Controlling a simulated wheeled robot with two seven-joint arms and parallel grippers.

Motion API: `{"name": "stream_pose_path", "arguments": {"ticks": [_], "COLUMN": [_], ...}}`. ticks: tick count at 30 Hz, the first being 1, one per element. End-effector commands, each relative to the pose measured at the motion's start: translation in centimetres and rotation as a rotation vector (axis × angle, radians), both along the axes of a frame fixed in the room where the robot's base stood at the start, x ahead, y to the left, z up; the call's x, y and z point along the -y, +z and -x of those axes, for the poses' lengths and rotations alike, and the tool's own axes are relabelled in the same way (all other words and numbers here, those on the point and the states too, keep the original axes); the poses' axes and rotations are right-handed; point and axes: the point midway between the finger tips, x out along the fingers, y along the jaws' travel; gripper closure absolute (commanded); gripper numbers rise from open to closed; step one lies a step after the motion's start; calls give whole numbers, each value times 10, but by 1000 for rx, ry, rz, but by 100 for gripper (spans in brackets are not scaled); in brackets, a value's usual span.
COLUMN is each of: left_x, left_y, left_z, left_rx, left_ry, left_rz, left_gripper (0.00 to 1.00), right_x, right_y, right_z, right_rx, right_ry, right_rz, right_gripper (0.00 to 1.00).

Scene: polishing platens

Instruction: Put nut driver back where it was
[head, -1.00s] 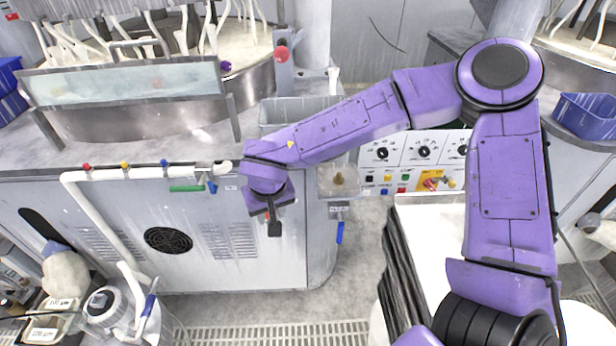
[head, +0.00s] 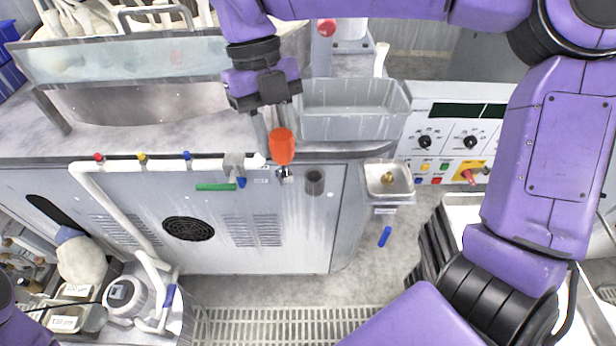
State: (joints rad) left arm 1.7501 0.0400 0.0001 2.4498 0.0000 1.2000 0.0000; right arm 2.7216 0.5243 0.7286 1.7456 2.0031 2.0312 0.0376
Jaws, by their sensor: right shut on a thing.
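The nut driver has an orange-red handle (head: 282,147), seen in front of the grey cabinet's upper edge. My right gripper (head: 272,122) reaches down from above and is shut on it. The handle points downward, and a short metal part shows just below it; the gripper hides some of the tool's upper end. A small grey round holder or opening (head: 315,182) is on the cabinet front (head: 285,235), just right of and below the handle. I cannot tell whether the tool touches the cabinet. My left gripper is not in view.
A grey bin (head: 350,125) stands on the ledge behind my right gripper. A small metal basin (head: 389,180) and a control panel (head: 450,145) are to the right. White pipes (head: 150,168) with coloured valves run along the cabinet at left.

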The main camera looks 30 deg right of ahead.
Motion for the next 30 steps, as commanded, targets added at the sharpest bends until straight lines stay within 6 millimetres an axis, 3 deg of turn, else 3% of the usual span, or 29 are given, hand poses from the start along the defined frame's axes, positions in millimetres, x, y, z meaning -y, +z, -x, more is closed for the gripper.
{"name": "stream_pose_path", "arguments": {"ticks": [4,8,12,16,24,30], "left_x": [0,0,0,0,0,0], "left_y": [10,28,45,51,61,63], "left_z": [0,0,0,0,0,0], "left_rx": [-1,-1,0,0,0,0], "left_ry": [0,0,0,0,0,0], "left_rz": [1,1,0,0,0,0], "left_gripper": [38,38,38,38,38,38], "right_x": [12,43,77,96,116,115], "right_y": [1,-14,-34,-66,-102,-127], "right_z": [-7,-28,-50,-62,-75,-75], "right_rx": [-4,-4,-5,-6,-4,0], "right_ry": [-57,-56,-55,-52,-50,-50], "right_rz": [1,1,2,2,3,2], "right_gripper": [100,100,100,100,100,100]}}
